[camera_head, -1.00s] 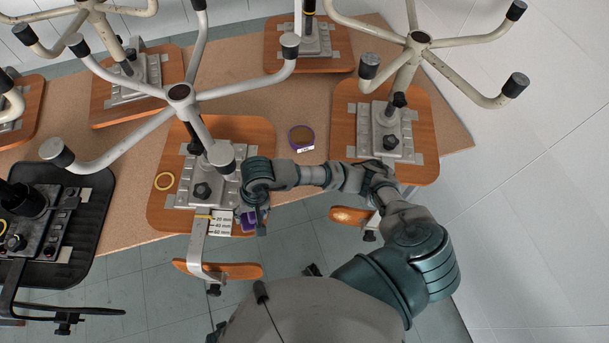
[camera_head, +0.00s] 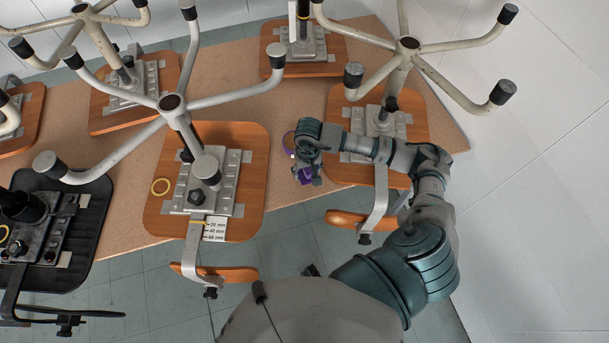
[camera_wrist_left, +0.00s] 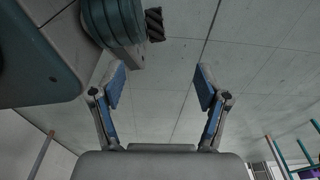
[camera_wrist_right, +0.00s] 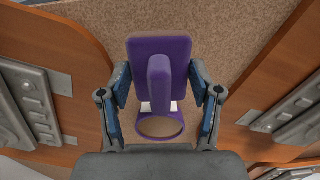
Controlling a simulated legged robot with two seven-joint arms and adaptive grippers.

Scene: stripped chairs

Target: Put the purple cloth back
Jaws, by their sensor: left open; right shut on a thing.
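My right gripper (camera_head: 306,170) is shut on the purple cloth (camera_head: 307,177), over the brown table between two upturned chair seats. In the right wrist view the cloth (camera_wrist_right: 145,52) looks like a flat purple pad with a raised ridge, which sits between the fingers (camera_wrist_right: 159,82).
Upturned chairs with wooden seats (camera_head: 254,141) stand around the table (camera_head: 285,107), their metal legs reaching upward. A black seat (camera_head: 84,235) is at the left. Bare table lies between the seats.

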